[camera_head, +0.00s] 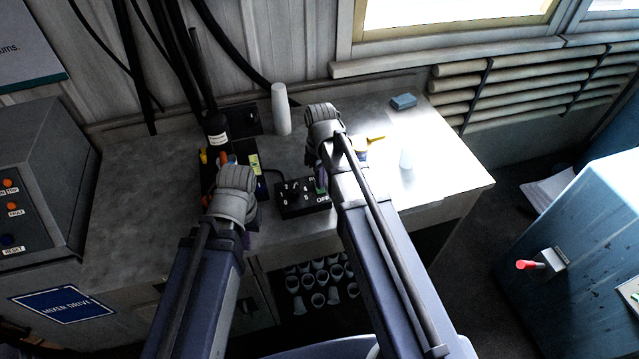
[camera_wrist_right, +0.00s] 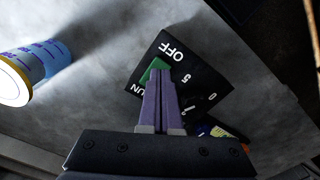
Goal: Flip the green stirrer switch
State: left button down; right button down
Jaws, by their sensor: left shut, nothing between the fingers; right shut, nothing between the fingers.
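The green stirrer switch (camera_wrist_right: 153,70) sits at one end of the box, between the OFF and RUN labels; green also shows in the head view (camera_head: 321,181). My right gripper (camera_wrist_right: 164,74) is shut and empty, its purple fingertips over the green switch and partly covering it. I cannot tell whether they touch. My left gripper (camera_head: 236,188) is left of the box, mostly hidden behind its own wrist; it appears shut and empty.
A dark bottle (camera_head: 216,130) and a column setup stand left of the box. A white cylinder (camera_head: 281,109) stands behind. A blue-marked container (camera_wrist_right: 40,65) is beside the box in the wrist view. A control cabinet (camera_head: 40,170) stands at left.

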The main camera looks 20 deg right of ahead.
notch_tip(320, 180, up, 6)
jog(key=p, duration=0.5)
jog(key=shift+f, duration=0.15)
jog(key=s+a+f+m+h+b, duration=0.1)
jog(key=s+a+f+m+b, duration=0.1)
jog(key=s+a, duration=0.8)
jog(key=s+f+b, duration=0.1)
jog(key=s, duration=0.3)
jog(key=shift+s+a+m, duration=0.15)
jog(key=shift+a+m, duration=0.1)
jog(key=shift+m, duration=0.05)
